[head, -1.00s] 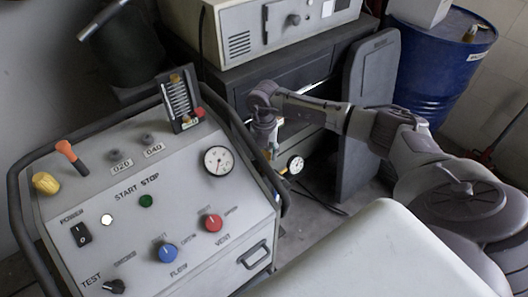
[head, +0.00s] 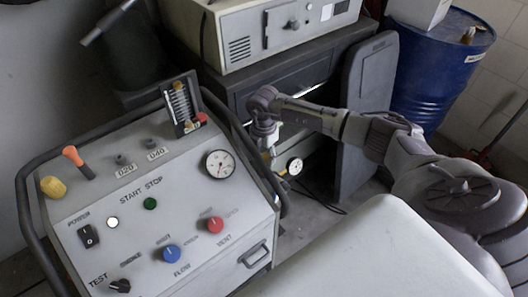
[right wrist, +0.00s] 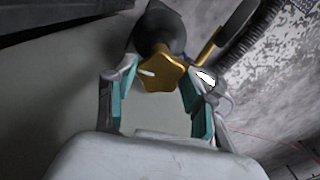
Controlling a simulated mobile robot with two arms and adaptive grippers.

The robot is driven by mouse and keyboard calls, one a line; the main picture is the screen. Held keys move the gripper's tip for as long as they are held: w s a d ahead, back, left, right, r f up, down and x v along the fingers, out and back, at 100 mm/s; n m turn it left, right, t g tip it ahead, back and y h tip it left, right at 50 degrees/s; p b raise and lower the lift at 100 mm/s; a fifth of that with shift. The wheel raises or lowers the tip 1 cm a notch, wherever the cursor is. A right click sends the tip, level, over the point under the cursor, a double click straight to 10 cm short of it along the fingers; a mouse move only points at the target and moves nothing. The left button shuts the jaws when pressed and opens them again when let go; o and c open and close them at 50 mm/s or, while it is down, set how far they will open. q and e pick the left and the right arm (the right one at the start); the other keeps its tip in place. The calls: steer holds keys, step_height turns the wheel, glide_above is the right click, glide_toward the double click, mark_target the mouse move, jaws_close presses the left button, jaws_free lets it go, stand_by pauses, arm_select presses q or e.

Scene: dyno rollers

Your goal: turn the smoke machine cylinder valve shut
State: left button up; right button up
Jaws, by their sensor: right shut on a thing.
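The valve knob (right wrist: 163,73) is a gold, star-shaped handwheel on a dark round neck, seen in the right wrist view. My right gripper (right wrist: 158,80) is shut on it, with the teal-padded fingers on either side of the knob. In the head view my right gripper (head: 266,146) points down behind the right edge of the smoke machine (head: 130,210). The knob and most of the cylinder cannot be made out there. A small round gauge (head: 294,166) sits just right of the gripper. My left gripper is not in view.
The machine's panel has a blue knob (head: 171,253), a red knob (head: 215,224) and a larger gauge (head: 220,164). A dark cabinet (head: 300,82) stands behind my right gripper. A blue drum (head: 440,65) stands at the back right. A black cable (head: 318,196) lies on the floor.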

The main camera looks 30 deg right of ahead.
steer(key=shift+m+p, duration=0.5)
steer(key=shift+m, duration=0.7)
steer(key=o, duration=1.1)
steer(key=shift+o, duration=0.2)
step_height(320, 180, up, 12)
